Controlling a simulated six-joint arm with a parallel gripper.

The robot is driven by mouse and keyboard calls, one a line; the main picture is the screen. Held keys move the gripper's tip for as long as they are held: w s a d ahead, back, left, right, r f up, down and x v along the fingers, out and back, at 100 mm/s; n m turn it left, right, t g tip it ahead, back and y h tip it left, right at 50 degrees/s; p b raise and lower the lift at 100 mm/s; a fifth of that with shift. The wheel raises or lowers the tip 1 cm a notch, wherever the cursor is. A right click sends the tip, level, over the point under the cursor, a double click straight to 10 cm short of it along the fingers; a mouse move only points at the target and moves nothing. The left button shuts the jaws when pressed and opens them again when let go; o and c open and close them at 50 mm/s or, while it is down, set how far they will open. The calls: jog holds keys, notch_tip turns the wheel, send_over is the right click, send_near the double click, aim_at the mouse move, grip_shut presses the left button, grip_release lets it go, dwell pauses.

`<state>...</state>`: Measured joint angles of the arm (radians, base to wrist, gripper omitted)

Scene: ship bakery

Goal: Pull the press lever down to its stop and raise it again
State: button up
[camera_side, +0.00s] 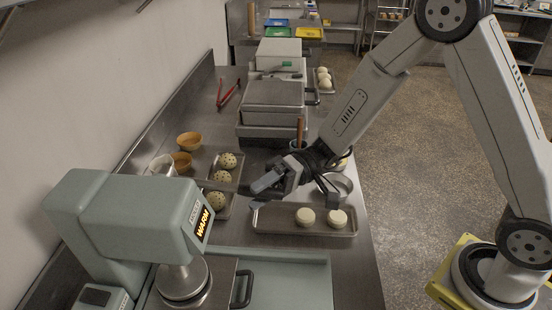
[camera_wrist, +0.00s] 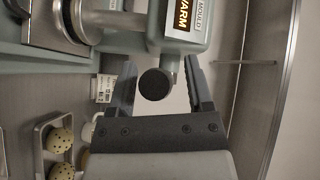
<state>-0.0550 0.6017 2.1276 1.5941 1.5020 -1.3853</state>
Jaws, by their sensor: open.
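The press (camera_side: 120,215) is a grey-green machine with a lit WARM label at the front left of the side view. Its head also shows at the top of the wrist view (camera_wrist: 185,45). My gripper (camera_side: 262,190) is over the counter to the right of the press head. In the wrist view my gripper (camera_wrist: 160,82) is open, with one finger on each side of a round black knob (camera_wrist: 154,84), seemingly the end of the press lever. The knob shows end-on, with visible gaps to both fingers. I cannot tell its depth relative to the fingertips.
A tray (camera_side: 270,228) with two pale rounds lies below my gripper. A tray of speckled buns (camera_side: 212,211) stands behind the press, beside brown bowls (camera_side: 189,141). A metal bowl (camera_side: 341,184) stands right of my gripper. Grey boxes (camera_side: 273,103) stand farther back.

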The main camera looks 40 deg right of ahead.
grip_shut()
dwell(1.4)
